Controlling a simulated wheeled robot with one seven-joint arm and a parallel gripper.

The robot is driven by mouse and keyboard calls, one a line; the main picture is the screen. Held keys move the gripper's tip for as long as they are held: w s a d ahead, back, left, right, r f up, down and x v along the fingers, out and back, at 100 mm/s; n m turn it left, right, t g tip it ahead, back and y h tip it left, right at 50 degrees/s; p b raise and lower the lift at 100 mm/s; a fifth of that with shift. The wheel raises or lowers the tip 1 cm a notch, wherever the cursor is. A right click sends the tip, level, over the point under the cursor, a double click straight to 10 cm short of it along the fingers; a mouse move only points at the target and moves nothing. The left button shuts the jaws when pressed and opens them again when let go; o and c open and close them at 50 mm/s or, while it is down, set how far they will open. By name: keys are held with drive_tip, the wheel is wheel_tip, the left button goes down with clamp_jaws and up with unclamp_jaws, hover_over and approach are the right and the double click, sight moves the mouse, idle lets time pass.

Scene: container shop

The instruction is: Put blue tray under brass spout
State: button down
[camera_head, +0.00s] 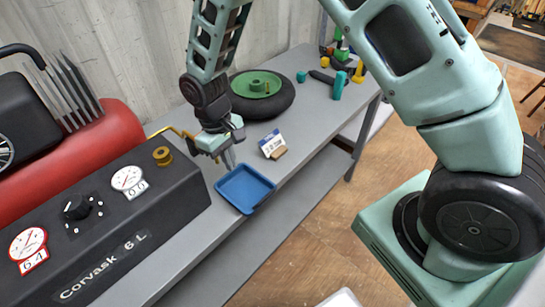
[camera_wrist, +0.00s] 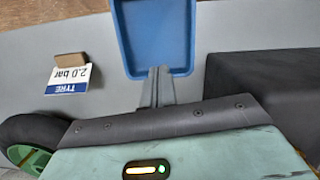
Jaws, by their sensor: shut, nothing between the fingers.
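The blue tray (camera_head: 245,188) lies flat and looks empty on the grey bench, near its front edge, just right of the black machine. In the wrist view the tray (camera_wrist: 155,35) is at the top centre, cut off by the frame. My gripper (camera_head: 230,162) points down at the tray's far side, fingers shut and empty. In the wrist view its fingertips (camera_wrist: 158,70) overlap the tray's near rim; I cannot tell whether they touch. A thin yellow brass-coloured tube (camera_head: 171,130), likely the brass spout, shows behind my gripper, which partly hides it.
The black machine (camera_head: 105,225) with gauges and a brass cap (camera_head: 162,156) stands left, beside a red tank (camera_head: 95,125). A tyre with green hub (camera_head: 258,88) lies behind. A "TYRE 2.0 bar" card (camera_head: 272,143) stands right of the tray.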

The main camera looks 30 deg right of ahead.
sight(270, 192)
drive_tip(key=shift+w+d+f, duration=0.15)
drive_tip(key=shift+w+d, duration=0.05)
drive_tip(key=shift+d, duration=0.05)
drive_tip(key=shift+s+d, duration=0.15)
drive_tip(key=shift+s, duration=0.15)
drive_tip(key=s+d+p, duration=0.1)
drive_tip(key=s, duration=0.2)
drive_tip(key=s+d+p, duration=0.1)
drive_tip(key=s+d, duration=0.1)
drive_tip(key=s, duration=0.1)
drive_tip(key=s+d+p, duration=0.1)
drive_tip(key=s, duration=0.3)
drive_tip(key=shift+d, duration=0.35)
drive_tip(key=shift+s, duration=0.15)
drive_tip(key=shift+f, duration=0.8)
drive_tip(key=w+a, duration=0.1)
drive_tip(key=w, duration=0.1)
drive_tip(key=w+a, duration=0.1)
drive_tip(key=w, duration=0.1)
drive_tip(key=w+a, duration=0.1)
drive_tip(key=w, duration=0.2)
drive_tip(key=shift+a+f, duration=0.1)
drive_tip(key=shift+a, duration=0.05)
